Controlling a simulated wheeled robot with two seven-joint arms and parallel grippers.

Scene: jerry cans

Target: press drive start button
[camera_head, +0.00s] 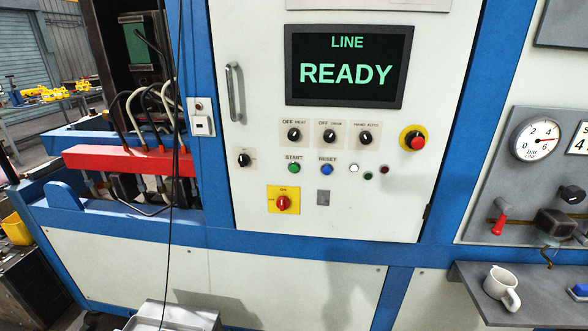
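A white control panel (370,212) fills the middle of the view. A green button (294,168) labelled START sits on it, left of a blue button (327,169) labelled RESET. Above them is a row of black rotary knobs; the one labelled HEAT (294,134) has OFF beside it, and a second knob (330,136) also reads OFF, its other word small. A third knob (365,136) reads HAND AUTO. The screen (346,66) shows LINE READY in green. Neither of my grippers is in view.
A red emergency-stop button (417,141) on yellow is at the panel's right. A red rotary switch (283,202) on yellow is below START. A door handle (235,92) sticks out at upper left. A grey shelf (545,300) with a white jug (501,287) juts out at lower right.

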